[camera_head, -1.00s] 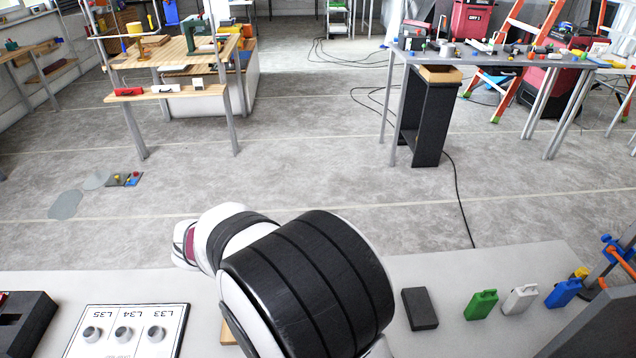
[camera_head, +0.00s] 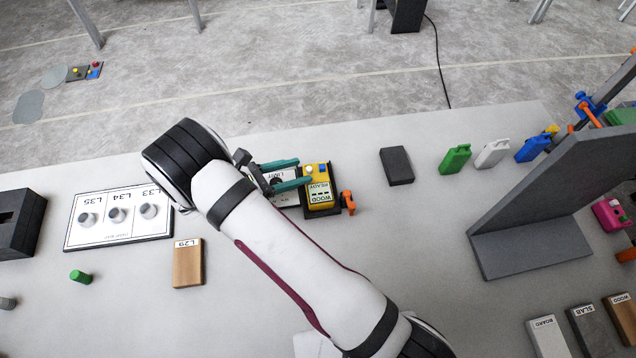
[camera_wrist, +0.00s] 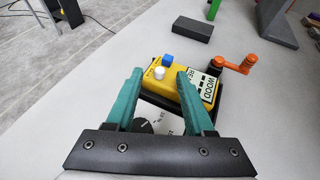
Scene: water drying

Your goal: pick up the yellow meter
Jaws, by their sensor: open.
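The yellow meter (camera_head: 321,189) lies on a dark base near the middle of the table, with a white label reading WOOD READY and a blue and a white button on top. An orange crank (camera_head: 348,201) sticks out on its right side. My gripper (camera_head: 297,173) is open and empty, its green fingers just left of the meter in the head view. In the wrist view, the meter (camera_wrist: 177,84) shows just beyond the fingertips, partly covered by the right finger. A white dial panel (camera_wrist: 162,118) lies between the fingers. Contact with the meter cannot be told.
A black block (camera_head: 397,166) lies to the right, with green, white and blue tags (camera_head: 492,154) beyond it. A grey angled stand (camera_head: 530,247) stands at the right. A panel with knobs (camera_head: 117,241) and a wooden block (camera_head: 187,263) lie left. The table centre right is clear.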

